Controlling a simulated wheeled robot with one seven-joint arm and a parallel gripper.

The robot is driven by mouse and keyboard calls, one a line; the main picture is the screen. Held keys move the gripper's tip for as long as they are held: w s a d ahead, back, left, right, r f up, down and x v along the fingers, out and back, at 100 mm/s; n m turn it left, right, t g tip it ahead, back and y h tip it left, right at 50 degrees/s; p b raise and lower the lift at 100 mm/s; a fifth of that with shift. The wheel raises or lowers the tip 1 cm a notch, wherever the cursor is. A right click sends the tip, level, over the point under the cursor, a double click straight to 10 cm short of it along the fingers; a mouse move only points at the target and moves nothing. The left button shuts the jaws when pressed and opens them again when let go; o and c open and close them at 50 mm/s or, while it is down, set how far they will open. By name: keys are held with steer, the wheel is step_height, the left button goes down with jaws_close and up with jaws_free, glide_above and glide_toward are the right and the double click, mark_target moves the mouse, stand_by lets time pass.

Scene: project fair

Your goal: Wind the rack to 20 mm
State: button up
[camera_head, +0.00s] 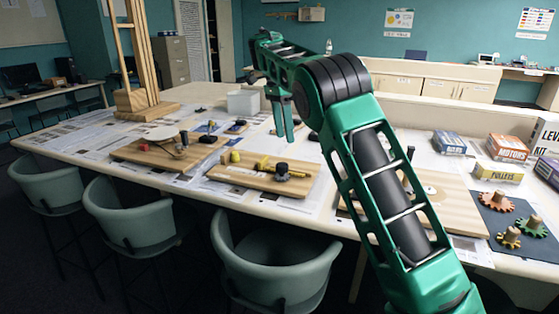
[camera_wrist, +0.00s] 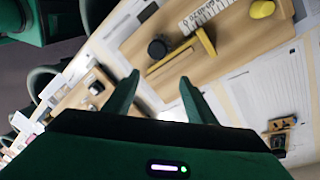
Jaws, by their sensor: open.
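The rack board is a pale wooden board (camera_head: 236,179) on the long table, in the middle of the head view. It carries a yellow bar (camera_head: 262,164), a dark round knob (camera_head: 282,169) and a yellow rounded piece (camera_head: 235,157). In the wrist view the knob (camera_wrist: 157,48) sits beside the yellow bar (camera_wrist: 180,55), near a white marked scale (camera_wrist: 206,13). The scale's reading is too small to tell. My gripper (camera_head: 284,122) is above and behind the board, fingers down. In the wrist view its fingers (camera_wrist: 160,82) are apart with nothing between them.
Another board (camera_head: 150,155) with a white disc lies to the left. A wooden tower (camera_head: 140,100) and a pale bin (camera_head: 243,102) stand behind. My arm crosses in front of a board on the right. Boxes and gears (camera_head: 497,203) lie at far right. Chairs line the front edge.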

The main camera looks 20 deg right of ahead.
mark_target(282, 164)
steer(key=s+f+n, duration=0.1)
steer(key=f+n, duration=0.2)
steer(key=s+a+f+n+t+y, duration=0.1)
steer(key=f+n, duration=0.4)
steer(key=f, duration=0.1)
steer(key=shift+s+a+f+n, duration=0.2)
steer(key=shift+s+a+n, duration=0.1)
steer(key=shift+s+n, duration=0.1)
steer(key=shift+c, duration=0.2)
steer(key=c, duration=1)
